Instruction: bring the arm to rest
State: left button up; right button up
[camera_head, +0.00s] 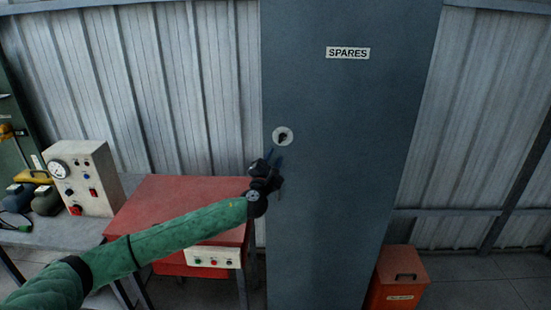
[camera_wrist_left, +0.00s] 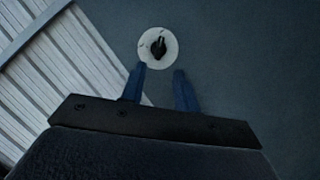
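My left arm (camera_head: 165,241), in a green sleeve, reaches in from the lower left toward a tall dark grey-blue cabinet labelled SPARES (camera_head: 347,53). My left gripper (camera_head: 279,160) is just below the round pale plate (camera_head: 283,137) with a black knob on the cabinet's left side. In the left wrist view, the two blue fingers (camera_wrist_left: 158,72) are apart with nothing between them. The plate with its black knob (camera_wrist_left: 158,47) shows just beyond the fingertips, and the fingers look clear of the knob. My right gripper is not in view.
A red machine (camera_head: 180,200) with a button panel stands below my left forearm. A grey bench (camera_head: 60,232) with a gauge box (camera_head: 85,178) is at the left. A red-orange bin (camera_head: 397,280) stands on the floor right of the cabinet. Corrugated wall is behind.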

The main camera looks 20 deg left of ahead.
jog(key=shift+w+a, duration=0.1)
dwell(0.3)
